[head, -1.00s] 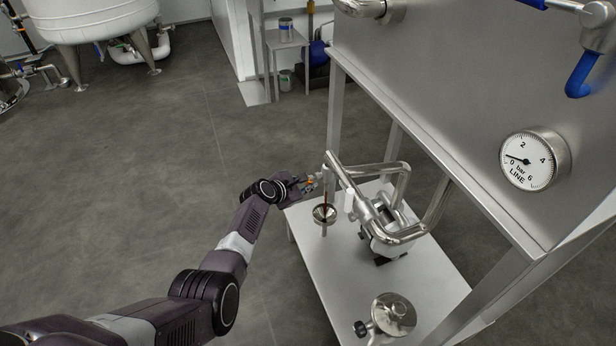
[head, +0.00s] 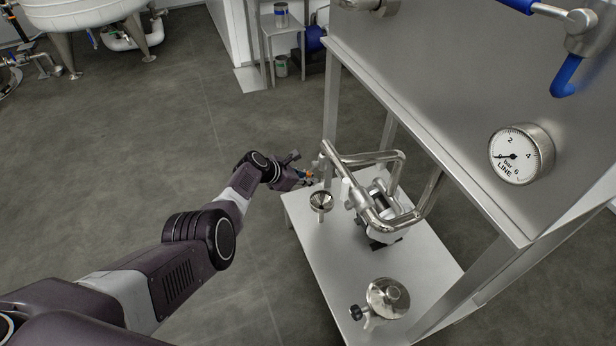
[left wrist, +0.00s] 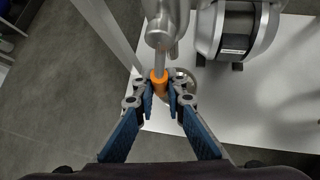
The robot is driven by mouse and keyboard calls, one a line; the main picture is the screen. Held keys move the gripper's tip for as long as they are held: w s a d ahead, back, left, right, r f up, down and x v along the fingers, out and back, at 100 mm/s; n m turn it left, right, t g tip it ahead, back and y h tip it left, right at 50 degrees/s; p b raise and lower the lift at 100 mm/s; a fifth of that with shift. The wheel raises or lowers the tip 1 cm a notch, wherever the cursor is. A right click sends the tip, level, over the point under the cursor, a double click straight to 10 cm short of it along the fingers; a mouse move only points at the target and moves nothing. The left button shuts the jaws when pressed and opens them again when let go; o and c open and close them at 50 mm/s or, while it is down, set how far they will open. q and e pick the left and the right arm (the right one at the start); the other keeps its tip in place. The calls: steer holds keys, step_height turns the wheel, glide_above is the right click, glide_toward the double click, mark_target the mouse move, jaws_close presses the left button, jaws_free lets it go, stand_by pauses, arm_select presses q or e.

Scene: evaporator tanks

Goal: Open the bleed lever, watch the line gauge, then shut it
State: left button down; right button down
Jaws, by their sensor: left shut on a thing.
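My left gripper (head: 308,176) is at the end of the upper pipe, over the left edge of the low bench. The left wrist view shows its blue fingers (left wrist: 160,92) closed around the orange bleed lever (left wrist: 159,77), which hangs below a steel fitting (left wrist: 160,35). The line gauge (head: 514,156) is on the steel panel at right; its needle points at or very near 0. A funnel-shaped cup (head: 321,201) stands below the pipe end, with no stream visible above it. My right gripper is not in view.
Bent steel pipes (head: 400,165) and a pump (head: 377,205) sit on the low bench (head: 335,262). A round steel fitting with a black knob (head: 388,298) is at its front. A frame post (head: 331,105) stands close behind the gripper. The floor at left is open.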

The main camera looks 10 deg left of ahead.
arm_select(q)
steer(key=shift+s+a+f, duration=0.1)
steer(key=shift+s+f, duration=0.05)
steer(key=c, duration=2)
jaws_free()
steer(key=shift+o, duration=0.2)
steer(key=shift+r, duration=0.2)
steer(key=v, duration=1.1)
steer(key=shift+s+a+r, duration=0.2)
steer(key=shift+r, duration=0.05)
